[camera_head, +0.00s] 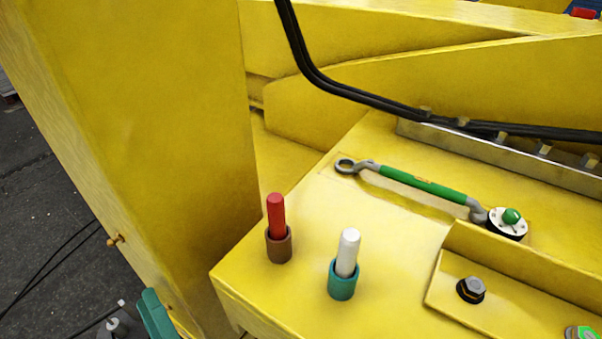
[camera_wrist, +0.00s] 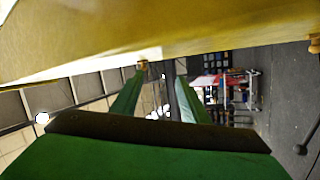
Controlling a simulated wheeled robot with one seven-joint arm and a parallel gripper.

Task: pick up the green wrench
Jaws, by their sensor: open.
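The green wrench (camera_head: 424,186) lies on the yellow surface at the right in the head view, with a green handle and metal ends. Its ring end points left. Its right end lies against a round white-and-black disc (camera_head: 507,223) with a green knob. My gripper (camera_wrist: 160,82) shows in the wrist view as two green fingers spread apart with nothing between them. A teal part at the bottom left of the head view (camera_head: 156,314) looks like part of it, low beside the yellow structure and well away from the wrench. The wrench is not in the wrist view.
A red peg in a brown collar (camera_head: 278,229) and a white peg in a teal collar (camera_head: 345,265) stand left of the wrench. Black hoses (camera_head: 370,97) and a bolted metal strip (camera_head: 490,153) run behind it. A raised yellow plate with a bolt (camera_head: 471,289) lies in front right.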

